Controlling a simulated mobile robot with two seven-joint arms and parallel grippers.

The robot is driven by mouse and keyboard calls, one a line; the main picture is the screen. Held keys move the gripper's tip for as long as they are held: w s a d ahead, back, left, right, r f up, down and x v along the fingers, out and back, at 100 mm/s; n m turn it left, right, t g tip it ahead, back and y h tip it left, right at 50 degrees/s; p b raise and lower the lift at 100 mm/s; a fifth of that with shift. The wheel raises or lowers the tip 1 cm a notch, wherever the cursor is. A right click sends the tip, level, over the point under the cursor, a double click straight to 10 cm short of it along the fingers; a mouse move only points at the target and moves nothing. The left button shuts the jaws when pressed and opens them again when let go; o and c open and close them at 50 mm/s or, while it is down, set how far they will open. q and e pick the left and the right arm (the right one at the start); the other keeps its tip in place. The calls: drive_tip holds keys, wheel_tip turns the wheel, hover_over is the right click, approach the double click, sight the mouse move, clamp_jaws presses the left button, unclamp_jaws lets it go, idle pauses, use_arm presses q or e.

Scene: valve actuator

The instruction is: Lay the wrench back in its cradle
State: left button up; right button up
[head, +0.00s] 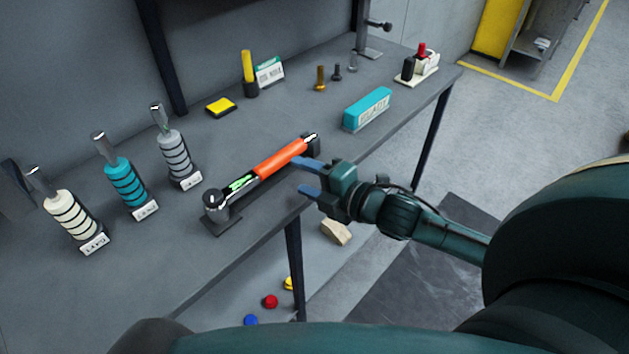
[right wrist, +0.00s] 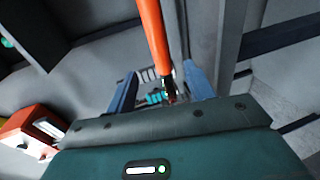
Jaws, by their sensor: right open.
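The wrench has an orange handle (head: 280,158), a grey shaft with a green display and a dark head at its left end. It lies along the front part of the workbench, its ends at the two dark supports of the cradle (head: 222,224). My right gripper (head: 304,175) is open, just to the right of the handle near the bench's front edge. In the right wrist view the orange handle (right wrist: 152,35) appears in line with the gap between the blue fingers (right wrist: 161,90). Whether a finger touches it I cannot tell. My left gripper is out of view.
A teal box (head: 367,109) lies behind and right of the wrench. Three ringed tools stand at left: cream (head: 70,216), teal (head: 124,187) and grey (head: 174,156). A yellow-topped block (head: 221,107) and small fittings (head: 320,78) stand farther back. Bare benchtop lies around the cradle.

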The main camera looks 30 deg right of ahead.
drive_tip(key=shift+v, duration=0.95)
drive_tip(key=s+a+f+m+g+h, duration=0.1)
drive_tip(key=s+a+f+m, duration=0.2)
drive_tip(key=s+f+m, duration=0.4)
drive_tip(key=s+a+f+m+g+h, duration=0.2)
drive_tip(key=s+a+f+m, duration=0.2)
drive_tip(key=s+f+m, duration=0.3)
wheel_tip(320, 180, down, 2)
drive_tip(key=m, duration=0.5)
drive_tip(key=shift+m+g, duration=0.3)
